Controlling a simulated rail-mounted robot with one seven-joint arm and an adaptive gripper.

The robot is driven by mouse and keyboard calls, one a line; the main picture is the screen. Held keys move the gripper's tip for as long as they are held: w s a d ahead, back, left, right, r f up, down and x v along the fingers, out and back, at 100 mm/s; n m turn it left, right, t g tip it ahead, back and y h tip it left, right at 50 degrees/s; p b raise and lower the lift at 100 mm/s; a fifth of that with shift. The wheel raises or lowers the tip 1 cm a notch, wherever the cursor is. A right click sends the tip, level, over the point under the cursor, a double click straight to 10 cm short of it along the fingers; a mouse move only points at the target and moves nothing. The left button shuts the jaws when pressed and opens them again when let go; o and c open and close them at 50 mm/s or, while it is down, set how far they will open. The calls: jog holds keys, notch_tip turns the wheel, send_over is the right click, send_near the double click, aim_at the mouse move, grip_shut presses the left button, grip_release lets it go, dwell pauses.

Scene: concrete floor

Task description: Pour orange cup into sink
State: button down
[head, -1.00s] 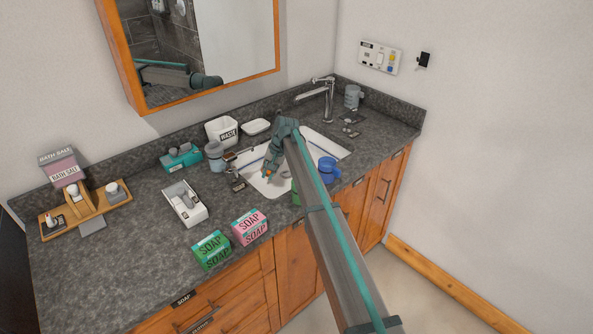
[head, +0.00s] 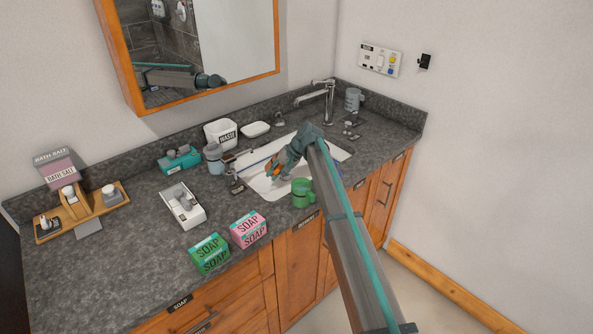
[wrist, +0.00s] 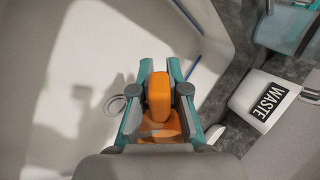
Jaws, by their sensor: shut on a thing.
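My gripper (wrist: 158,105) is shut on the orange cup (wrist: 159,95), which sits between its two fingers in the wrist view. In the head view my gripper (head: 276,168) is over the white sink (head: 334,153), and only small orange patches of the cup show. The sink basin (wrist: 60,70) fills the left and middle of the wrist view below the cup. I cannot tell how far the cup is tilted or whether anything is in it.
A green cup (head: 302,193) stands at the sink's front edge, beside my arm. The faucet (head: 328,98) rises behind the sink, with a grey cup (head: 353,98) to its right. The waste bin (head: 221,133) is behind left. Soap boxes (head: 249,229) lie in front.

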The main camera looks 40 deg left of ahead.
aim_at(275, 156)
jog(key=shift+w+d+r+g+y+b, duration=0.15)
jog(key=shift+r+g+y+b, duration=0.3)
jog(key=shift+y+b, duration=0.35)
dwell(0.4)
jog(key=shift+r, duration=0.2)
jog(key=shift+d+r+g+y+b, duration=0.1)
jog(key=shift+r+g+y+b, duration=0.55)
jog(key=shift+r+y, duration=0.65)
jog(key=shift+r+g+y+b, duration=0.45)
jog(key=shift+r+g+y, duration=0.35)
jog(key=shift+r, duration=1)
dwell(0.8)
jog(key=shift+w+d+r+g+y+b, duration=0.25)
jog(key=shift+d+r+y+b, duration=0.1)
jog(key=shift+r+b, duration=0.2)
jog(key=shift+w+d+r+g+y+b, duration=0.15)
jog(key=shift+d+r+g+y+b, duration=0.2)
jog(key=shift+r, duration=0.3)
jog(key=shift+r, duration=0.2)
jog(key=shift+r+y+b, duration=0.3)
jog(key=shift+r+b, duration=0.1)
jog(key=shift+r, duration=0.25)
jog(key=shift+w+d+r+y, duration=0.1)
jog(key=shift+r+y, duration=0.2)
jog(key=shift+r, duration=0.4)
